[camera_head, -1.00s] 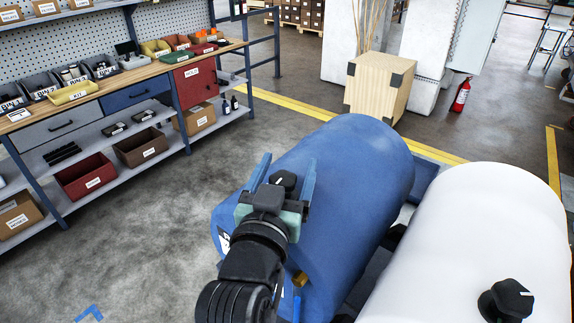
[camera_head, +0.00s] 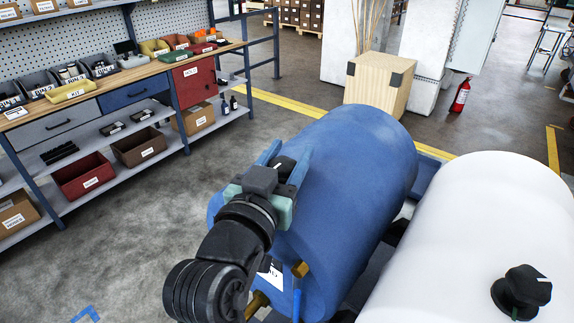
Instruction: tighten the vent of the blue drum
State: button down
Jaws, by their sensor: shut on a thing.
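The blue drum (camera_head: 350,190) lies on its side in the middle of the picture. My gripper (camera_head: 285,162) is over the upper left part of the drum, with its two blue fingers on either side of the drum's black vent knob (camera_head: 284,163). The gripper is shut on the knob. Only a small part of the knob shows between the fingers; the gripper body hides the rest. A brass fitting (camera_head: 300,269) and a white label (camera_head: 270,272) show on the drum's near end.
A white drum (camera_head: 480,230) with its own black knob (camera_head: 521,291) lies close on the right. A workbench (camera_head: 150,66) with bins and shelves stands at the left. A wooden crate (camera_head: 376,84) stands behind the blue drum.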

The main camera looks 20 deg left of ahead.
dwell(0.3)
jog(key=shift+c, duration=1.8)
grip_release()
jog(key=s+a, duration=0.1)
jog(key=s, duration=1.2)
